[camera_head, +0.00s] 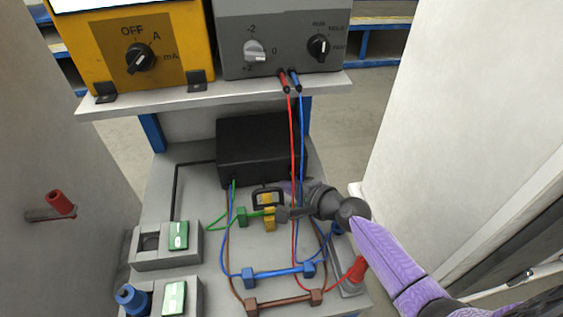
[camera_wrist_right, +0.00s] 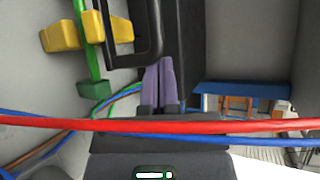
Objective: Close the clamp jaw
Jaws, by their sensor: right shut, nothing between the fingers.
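The clamp jaw appears as a black angular frame (camera_head: 268,192) beside the green conductor (camera_head: 258,212), in front of the black box. Yellow blocks (camera_head: 269,224) sit by it. In the right wrist view the black frame (camera_wrist_right: 155,30) stands at the top, beside the green bar (camera_wrist_right: 92,60) and yellow blocks (camera_wrist_right: 60,36). I cannot tell how far the jaw is open. My right gripper (camera_head: 287,186) is at the frame's right side. Its purple fingers (camera_wrist_right: 159,62) are together and empty, their tips close to the frame; contact is unclear. My left gripper is not seen.
Red and blue cables (camera_head: 293,150) hang from the grey meter (camera_head: 282,40) and cross close to my right gripper. The black box (camera_head: 258,145) stands behind. Blue (camera_head: 278,272) and brown (camera_head: 283,302) conductors lie in front. Green-switched boxes (camera_head: 178,236) stand left.

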